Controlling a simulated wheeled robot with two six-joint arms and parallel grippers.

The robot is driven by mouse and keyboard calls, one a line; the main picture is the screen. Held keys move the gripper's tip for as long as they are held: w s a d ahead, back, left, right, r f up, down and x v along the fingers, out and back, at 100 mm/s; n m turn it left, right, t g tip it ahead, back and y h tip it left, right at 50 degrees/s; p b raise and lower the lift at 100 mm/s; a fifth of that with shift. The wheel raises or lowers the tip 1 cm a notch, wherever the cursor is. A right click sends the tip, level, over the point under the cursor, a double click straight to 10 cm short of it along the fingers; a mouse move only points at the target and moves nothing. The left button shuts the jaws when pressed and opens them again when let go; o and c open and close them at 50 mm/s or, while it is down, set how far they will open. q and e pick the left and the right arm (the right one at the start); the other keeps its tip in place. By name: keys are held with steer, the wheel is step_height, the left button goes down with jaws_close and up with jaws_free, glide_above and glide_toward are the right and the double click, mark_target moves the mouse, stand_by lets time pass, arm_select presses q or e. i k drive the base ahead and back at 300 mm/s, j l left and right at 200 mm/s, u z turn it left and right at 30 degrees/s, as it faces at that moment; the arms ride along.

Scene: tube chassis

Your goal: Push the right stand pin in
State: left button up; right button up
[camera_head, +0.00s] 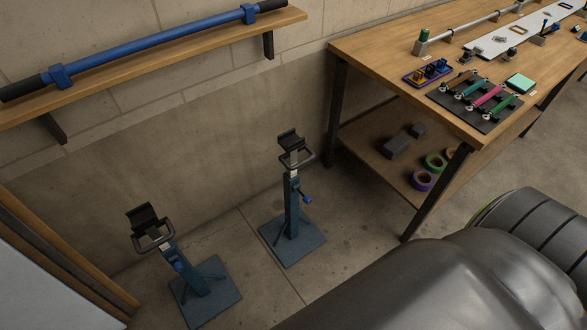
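The right stand (291,205) is a blue post upright on a square blue base plate, with a black cradle and a loop handle on top. Its blue pin (307,199) sticks out from the right side of the post, just below the handle. The left stand (190,275) is similar, nearer and lower left, with its own blue pin (178,266) on the post. How deep either pin sits cannot be told. Neither of my grippers is in view, and nothing touches the stands.
A wooden workbench (365,50) with tools and a lower shelf stands at right. A wall shelf (170,62) holds a long blue bar (160,45). Wooden boards (60,255) lean at lower left. Bare floor surrounds the stands. A dark grey part of me fills the lower right.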

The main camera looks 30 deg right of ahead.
mark_target(307, 200)
steer(key=z, duration=1.15)
